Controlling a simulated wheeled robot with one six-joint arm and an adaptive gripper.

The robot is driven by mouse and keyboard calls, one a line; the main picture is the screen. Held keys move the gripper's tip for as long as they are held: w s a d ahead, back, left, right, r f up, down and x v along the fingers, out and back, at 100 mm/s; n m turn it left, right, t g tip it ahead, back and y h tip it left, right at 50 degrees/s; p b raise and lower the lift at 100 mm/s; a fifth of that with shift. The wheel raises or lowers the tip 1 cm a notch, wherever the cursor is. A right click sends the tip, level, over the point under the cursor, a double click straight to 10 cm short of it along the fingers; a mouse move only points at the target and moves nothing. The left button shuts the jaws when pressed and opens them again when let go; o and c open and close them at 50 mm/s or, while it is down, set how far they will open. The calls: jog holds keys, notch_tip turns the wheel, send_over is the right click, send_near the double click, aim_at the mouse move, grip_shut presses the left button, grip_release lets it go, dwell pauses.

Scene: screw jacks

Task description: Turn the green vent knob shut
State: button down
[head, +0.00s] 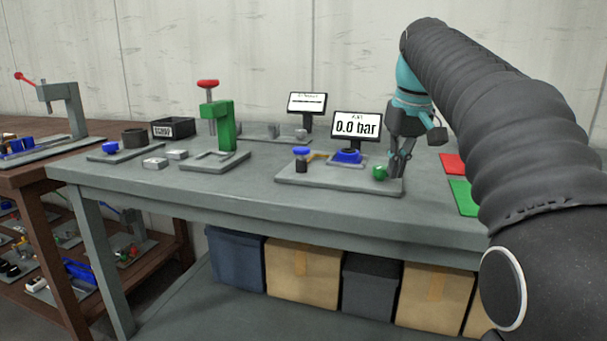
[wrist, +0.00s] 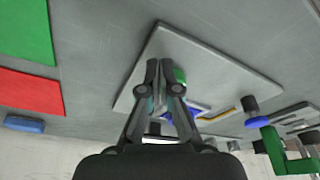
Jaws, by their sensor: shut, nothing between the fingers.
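The green vent knob (head: 379,173) sits near the right end of a grey base plate (head: 330,182) on the bench. In the wrist view the knob (wrist: 180,76) shows beside the fingertips, partly hidden by them. My gripper (head: 398,173) is shut and empty, pointing down just right of the knob in the head view; it also shows in the wrist view (wrist: 159,66). I cannot tell whether the fingers touch the knob. On the same plate stand a blue part (head: 347,156), a blue-topped black part (head: 301,158) and a display (head: 356,126) reading 0.0 bar.
A green press with a red handle (head: 222,128) stands left on the bench (head: 250,196). A second display (head: 307,103) is behind. Red (head: 453,163) and green (head: 465,195) flat pads lie to the right. A black bin (head: 173,128) stands at the back left.

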jog(key=shift+s+a+p, duration=0.25)
jog(key=shift+a+p, duration=0.5)
jog(key=shift+p, duration=0.3)
jog(key=shift+a, duration=0.1)
jog(key=shift+a, duration=0.3)
jog(key=shift+a, duration=0.2)
dwell(0.3)
jog(key=shift+s, duration=0.1)
jog(key=shift+s, duration=0.25)
notch_tip(320, 180, up, 6)
dwell(0.7)
